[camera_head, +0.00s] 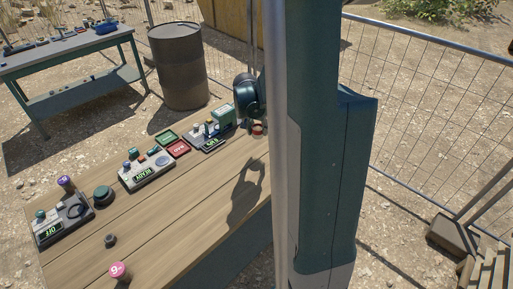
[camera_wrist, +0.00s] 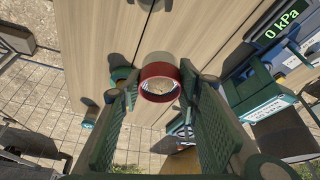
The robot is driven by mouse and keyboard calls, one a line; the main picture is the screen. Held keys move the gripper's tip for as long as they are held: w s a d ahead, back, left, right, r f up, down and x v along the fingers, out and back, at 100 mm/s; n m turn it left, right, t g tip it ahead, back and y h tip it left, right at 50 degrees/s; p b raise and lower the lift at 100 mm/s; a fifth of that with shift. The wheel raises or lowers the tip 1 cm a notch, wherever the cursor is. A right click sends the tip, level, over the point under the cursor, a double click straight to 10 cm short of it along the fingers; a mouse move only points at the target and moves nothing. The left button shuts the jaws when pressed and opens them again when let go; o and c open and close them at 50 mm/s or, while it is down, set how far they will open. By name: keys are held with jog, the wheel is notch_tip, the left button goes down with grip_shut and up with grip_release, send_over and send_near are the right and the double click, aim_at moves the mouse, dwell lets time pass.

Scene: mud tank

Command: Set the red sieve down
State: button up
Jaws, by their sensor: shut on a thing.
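The red sieve (camera_wrist: 160,92) is a short ring with a red rim and a paler wall. In the wrist view it sits between the two green ribbed fingers of my gripper (camera_wrist: 159,88), which are shut on it. In the head view a small red and pale piece that looks like the sieve (camera_head: 258,130) shows near the table's far right edge, just below the dark wrist. My own column hides most of the arm and the fingers there. I cannot tell whether the sieve touches the wooden table (camera_head: 200,200) or hangs just above it.
A device with a green display (camera_head: 211,143) stands left of the sieve; its 0 kPa readout (camera_wrist: 283,24) shows in the wrist view. Green (camera_head: 166,137) and red (camera_head: 178,149) pads lie farther left. The table's front middle is clear. A pink cylinder (camera_head: 118,271) stands front left.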

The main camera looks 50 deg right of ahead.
jog(key=shift+w+d+f, duration=0.1)
jog(key=shift+w+d, duration=0.3)
jog(key=shift+w, duration=0.2)
jog(key=shift+w+d, duration=0.4)
jog(key=shift+w, duration=0.2)
jog(key=shift+f, duration=2.9)
jog(key=shift+f, duration=0.15)
jog(key=shift+f+b, duration=0.35)
jog(key=shift+f, duration=1.6)
jog(key=shift+f, duration=0.15)
jog(key=o, duration=0.9)
